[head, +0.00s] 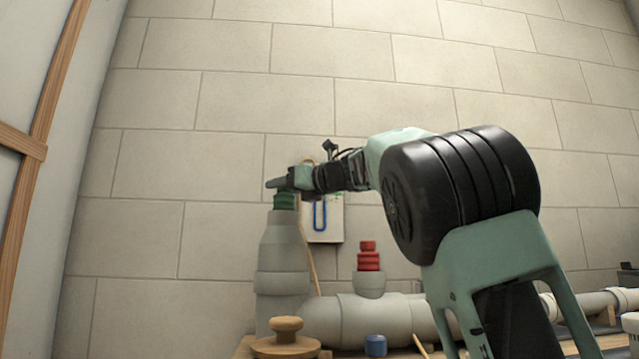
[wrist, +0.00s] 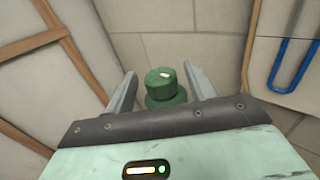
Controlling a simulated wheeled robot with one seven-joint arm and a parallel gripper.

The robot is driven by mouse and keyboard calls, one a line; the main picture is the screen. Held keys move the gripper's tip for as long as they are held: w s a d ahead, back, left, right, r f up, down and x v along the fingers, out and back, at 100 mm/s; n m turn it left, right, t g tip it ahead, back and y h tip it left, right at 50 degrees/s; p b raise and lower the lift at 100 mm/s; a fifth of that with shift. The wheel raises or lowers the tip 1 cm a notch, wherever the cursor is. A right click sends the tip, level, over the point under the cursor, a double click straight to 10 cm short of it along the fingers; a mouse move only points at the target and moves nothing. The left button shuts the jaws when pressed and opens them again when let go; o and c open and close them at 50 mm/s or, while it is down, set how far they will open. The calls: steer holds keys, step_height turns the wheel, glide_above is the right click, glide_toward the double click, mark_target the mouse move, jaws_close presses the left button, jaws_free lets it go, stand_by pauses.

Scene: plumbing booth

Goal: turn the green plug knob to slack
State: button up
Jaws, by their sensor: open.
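The green plug knob (head: 285,201) sits on top of the upright grey pipe (head: 282,245) at the left of the head view. In the wrist view the knob (wrist: 163,84) is a round green cap with a small white mark on its top. My gripper (head: 272,184) is at the top of the knob in the head view. In the wrist view its two fingers (wrist: 160,76) are spread, one on each side of the knob, with a visible gap on both sides. The pipe below the knob is hidden by my gripper in the wrist view.
A red plug (head: 368,257) stands on a lower pipe branch to the right. A wooden knob (head: 286,328) and a blue cap (head: 376,345) are in front. A blue U-shaped item (head: 320,215) hangs on a pale panel on the wall behind.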

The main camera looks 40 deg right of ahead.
steer(key=b+v, duration=0.7)
steer(key=v, duration=0.9)
steer(key=shift+s+b, duration=0.4)
steer(key=shift+d+f, duration=0.1)
